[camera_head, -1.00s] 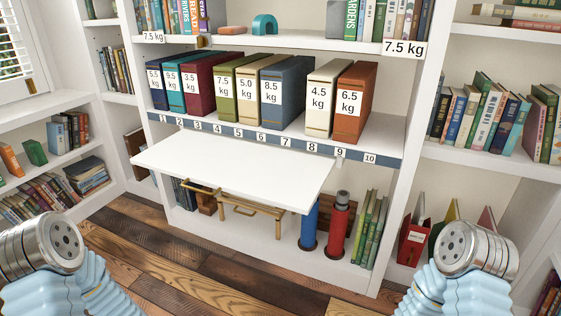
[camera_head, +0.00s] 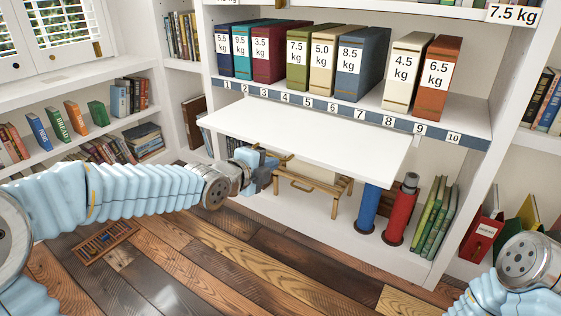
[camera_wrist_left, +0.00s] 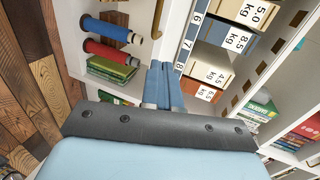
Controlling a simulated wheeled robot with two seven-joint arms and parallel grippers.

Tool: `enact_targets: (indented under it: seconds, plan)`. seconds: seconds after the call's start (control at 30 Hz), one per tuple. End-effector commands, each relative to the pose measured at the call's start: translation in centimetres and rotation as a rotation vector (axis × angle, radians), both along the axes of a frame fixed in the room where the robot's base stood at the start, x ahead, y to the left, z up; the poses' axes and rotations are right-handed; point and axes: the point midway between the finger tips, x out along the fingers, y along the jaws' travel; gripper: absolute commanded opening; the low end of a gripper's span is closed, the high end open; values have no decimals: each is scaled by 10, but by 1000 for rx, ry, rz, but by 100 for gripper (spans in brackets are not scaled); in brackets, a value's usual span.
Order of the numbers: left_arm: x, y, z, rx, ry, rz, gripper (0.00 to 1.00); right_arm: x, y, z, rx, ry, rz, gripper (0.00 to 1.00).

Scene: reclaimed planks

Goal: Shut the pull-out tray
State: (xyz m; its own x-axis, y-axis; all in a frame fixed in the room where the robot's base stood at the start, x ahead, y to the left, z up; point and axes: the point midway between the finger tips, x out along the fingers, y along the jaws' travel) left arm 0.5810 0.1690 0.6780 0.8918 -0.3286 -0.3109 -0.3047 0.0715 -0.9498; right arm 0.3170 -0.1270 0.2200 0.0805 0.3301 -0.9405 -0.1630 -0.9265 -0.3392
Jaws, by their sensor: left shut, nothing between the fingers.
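The pull-out tray (camera_head: 310,135) is a flat white board in the head view. It sticks out from the white bookcase, just below the blue numbered strip. My left gripper (camera_head: 268,168) is shut and empty, just below and in front of the tray's left front part; I cannot tell whether it touches. Its closed blue fingers also show in the left wrist view (camera_wrist_left: 164,82), pointing toward the bookcase. The tray's brass handle, seen earlier under its front edge, is mostly hidden by my gripper. My right gripper is out of view; only part of my right arm shows.
Weighted binders (camera_head: 360,65) stand on the shelf above the tray. Below it are a wooden stand (camera_head: 310,185), a blue cylinder (camera_head: 367,210), a red cylinder (camera_head: 400,210) and green books (camera_head: 436,220). The plank floor in front is mostly clear, with a floor grille (camera_head: 104,242) at left.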

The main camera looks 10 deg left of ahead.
Motion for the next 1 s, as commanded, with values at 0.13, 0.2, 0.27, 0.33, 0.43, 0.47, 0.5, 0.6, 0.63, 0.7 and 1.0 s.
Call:
enact_targets:
  seconds: [0.13,0.2,0.27,0.33,0.43,0.47,0.5,0.6,0.63,0.7,1.0]
  plan:
    - [9,-3,5,35,-30,-11,0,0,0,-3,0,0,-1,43]
    - [19,-7,0,33,-26,-11,0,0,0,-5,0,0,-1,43]
    - [28,-11,-2,31,-25,-12,0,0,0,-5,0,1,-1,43]
    - [41,-15,-6,30,-24,-11,0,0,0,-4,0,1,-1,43]
    - [57,-21,-11,29,-25,-9,0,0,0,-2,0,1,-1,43]
    - [62,-22,-13,30,-24,-9,0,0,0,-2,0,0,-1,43]
    - [67,-24,-14,30,-24,-8,0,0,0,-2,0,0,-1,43]
    - [78,-28,-18,30,-25,-8,0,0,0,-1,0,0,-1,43]
    - [81,-29,-19,30,-24,-8,0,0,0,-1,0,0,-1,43]
    - [85,-30,-21,30,-25,-7,0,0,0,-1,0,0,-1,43]
    - [89,-31,-22,31,-24,-6,0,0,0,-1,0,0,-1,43]
